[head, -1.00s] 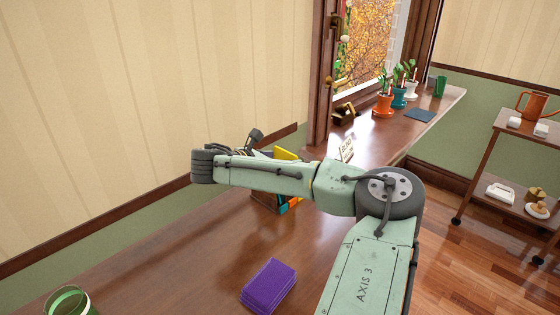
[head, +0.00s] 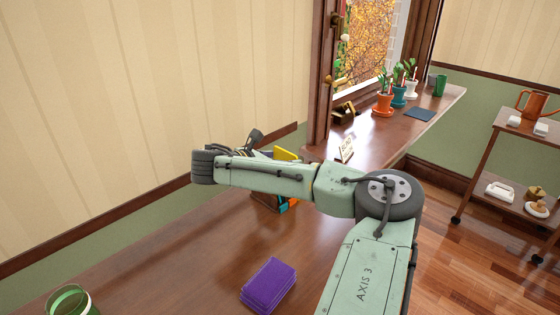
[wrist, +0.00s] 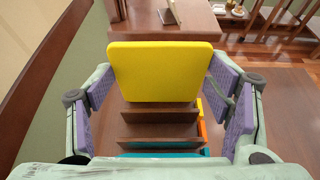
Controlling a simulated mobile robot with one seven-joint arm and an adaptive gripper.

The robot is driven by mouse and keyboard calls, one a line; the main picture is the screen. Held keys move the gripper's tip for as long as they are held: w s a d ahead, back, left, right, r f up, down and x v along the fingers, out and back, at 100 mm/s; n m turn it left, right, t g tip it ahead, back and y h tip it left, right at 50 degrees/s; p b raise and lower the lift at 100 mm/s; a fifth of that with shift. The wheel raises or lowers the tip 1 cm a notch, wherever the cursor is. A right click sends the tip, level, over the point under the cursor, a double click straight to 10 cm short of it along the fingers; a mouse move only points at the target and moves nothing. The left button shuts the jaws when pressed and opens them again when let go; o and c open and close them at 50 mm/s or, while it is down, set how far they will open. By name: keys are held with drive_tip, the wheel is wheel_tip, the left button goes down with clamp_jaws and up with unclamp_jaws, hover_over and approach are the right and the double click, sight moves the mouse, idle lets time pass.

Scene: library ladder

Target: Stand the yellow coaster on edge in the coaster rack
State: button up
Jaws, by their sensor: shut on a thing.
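The yellow coaster (wrist: 165,72) is between the purple-padded fingers of my gripper (wrist: 163,85), which is shut on it by its side edges. Its broad face is towards the wrist camera. In the head view part of the yellow coaster (head: 286,154) shows above my forearm. The brown coaster rack (wrist: 160,130) is below it in the wrist view, with upright dividers and gaps. I cannot tell whether the coaster's lower edge is in a slot. In the head view my arm hides the gripper and most of the rack (head: 263,203).
A teal coaster (wrist: 165,152) and an orange coaster (wrist: 202,130) are at the rack. A purple stack (head: 268,285) and a green glass (head: 70,301) are on the wooden surface. A small sign (head: 346,150) and potted plants (head: 384,104) stand beyond, by the window. The wall runs along the left.

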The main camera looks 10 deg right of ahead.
drive_tip(key=shift+f+b, duration=0.4)
drive_tip(key=shift+f, duration=0.5)
drive_tip(key=o, duration=1.2)
drive_tip(key=shift+v, duration=6)
drive_tip(key=shift+f, duration=0.1)
